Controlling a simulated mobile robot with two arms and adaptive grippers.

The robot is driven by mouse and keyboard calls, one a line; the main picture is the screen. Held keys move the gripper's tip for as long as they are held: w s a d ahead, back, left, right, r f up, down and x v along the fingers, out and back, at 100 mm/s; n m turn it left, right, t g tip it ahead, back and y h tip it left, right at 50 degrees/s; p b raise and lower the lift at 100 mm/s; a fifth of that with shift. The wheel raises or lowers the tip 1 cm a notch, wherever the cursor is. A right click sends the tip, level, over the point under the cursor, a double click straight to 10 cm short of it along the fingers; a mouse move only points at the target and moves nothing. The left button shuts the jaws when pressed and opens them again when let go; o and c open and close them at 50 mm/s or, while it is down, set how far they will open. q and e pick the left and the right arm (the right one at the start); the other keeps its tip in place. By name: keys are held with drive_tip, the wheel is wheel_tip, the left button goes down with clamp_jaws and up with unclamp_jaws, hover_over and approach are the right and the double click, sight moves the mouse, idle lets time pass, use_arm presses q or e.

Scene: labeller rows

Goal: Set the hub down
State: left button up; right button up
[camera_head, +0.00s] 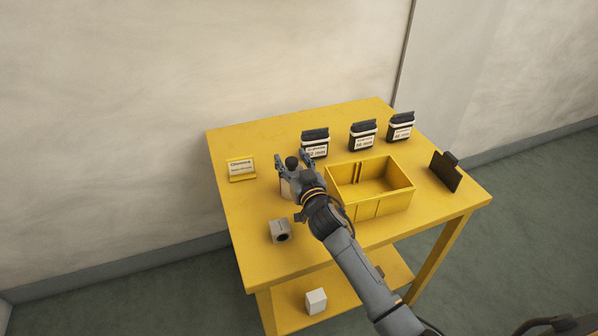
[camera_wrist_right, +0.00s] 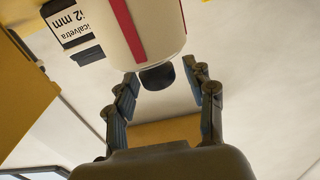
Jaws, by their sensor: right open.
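A cream body with a red stripe (camera_wrist_right: 153,25) and a black knob (camera_wrist_right: 158,77) fills the top of the right wrist view. In the head view the cream body (camera_head: 286,187) stands on the yellow table, partly hidden by my right gripper (camera_head: 292,161). This gripper is open, its fingers spread to either side of the black knob with gaps visible in the wrist view. A grey block with a dark round hole (camera_head: 278,231) sits nearer the table's front left. I cannot tell which of these is the hub. My left gripper is out of view.
The yellow table (camera_head: 240,215) carries an open yellow crate (camera_head: 385,208) right of the gripper. Three black labelled units (camera_head: 315,136) (camera_head: 362,128) (camera_head: 401,120) line the back. A yellow sign (camera_head: 241,169) stands left, a dark board (camera_head: 445,174) right. A white box (camera_head: 316,301) is on the lower shelf.

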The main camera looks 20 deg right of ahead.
drive_tip(key=s, duration=1.1)
drive_tip(key=shift+s+d+b, duration=0.2)
drive_tip(key=shift+s+b, duration=0.1)
drive_tip(key=shift+s, duration=0.1)
drive_tip(key=shift+f, duration=0.15)
